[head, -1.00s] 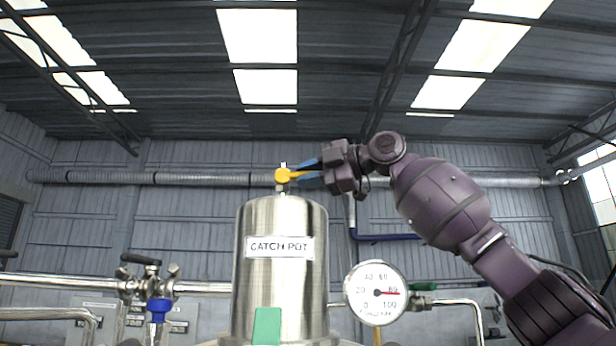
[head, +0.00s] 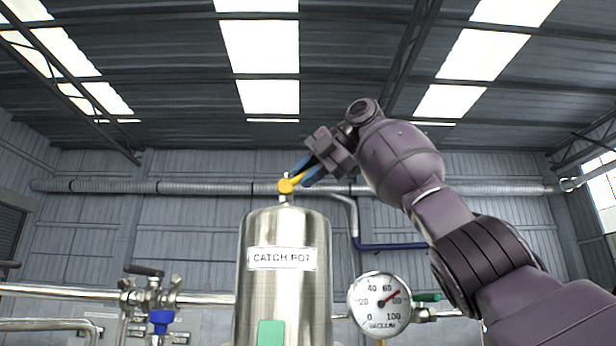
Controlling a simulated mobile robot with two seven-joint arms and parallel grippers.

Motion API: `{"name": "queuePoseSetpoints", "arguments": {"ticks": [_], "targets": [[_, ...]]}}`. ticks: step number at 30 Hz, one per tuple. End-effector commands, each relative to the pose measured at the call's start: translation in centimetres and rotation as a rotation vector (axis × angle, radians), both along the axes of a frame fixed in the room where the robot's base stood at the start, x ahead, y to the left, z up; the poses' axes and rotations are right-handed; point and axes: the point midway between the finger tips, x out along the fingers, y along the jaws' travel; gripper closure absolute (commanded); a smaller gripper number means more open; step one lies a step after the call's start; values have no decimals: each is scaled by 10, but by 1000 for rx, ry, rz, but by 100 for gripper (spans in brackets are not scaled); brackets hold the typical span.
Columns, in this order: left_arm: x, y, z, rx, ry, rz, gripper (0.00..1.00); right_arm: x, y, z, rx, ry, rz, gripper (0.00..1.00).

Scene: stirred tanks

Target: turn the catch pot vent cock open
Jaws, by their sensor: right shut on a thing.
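The steel catch pot (head: 284,295), labelled CATCH POT, stands upright in the centre. On its top is the vent cock (head: 287,187), with a yellow body and a short yellow handle (head: 297,179) that slants up to the right. My right gripper (head: 305,172) reaches in from the right, with its blue fingers on either side of the handle and shut on it. The handle's far end is partly hidden between the fingers. My left gripper is not in view.
A round vacuum gauge (head: 380,304) right of the pot has its red needle between 60 and 80. A green-handled valve (head: 427,298) sits beside it. At left is a pipe valve with a dark lever (head: 144,270) and blue part (head: 161,320). A green plate (head: 271,333) fronts the pot.

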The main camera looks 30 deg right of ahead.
Motion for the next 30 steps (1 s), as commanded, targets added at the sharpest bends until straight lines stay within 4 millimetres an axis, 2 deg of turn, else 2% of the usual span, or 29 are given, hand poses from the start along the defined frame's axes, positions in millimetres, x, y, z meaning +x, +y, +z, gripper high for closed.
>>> {"name": "queuePoseSetpoints", "arguments": {"ticks": [20,21,23,30], "targets": [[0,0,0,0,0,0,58,1,1,0,-38,20,0,100],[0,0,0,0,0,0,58,1,1,0,-38,20,0,80],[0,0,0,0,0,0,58,1,1,0,-38,19,0,73],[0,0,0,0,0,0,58,1,1,1,-37,18,0,73]]}}
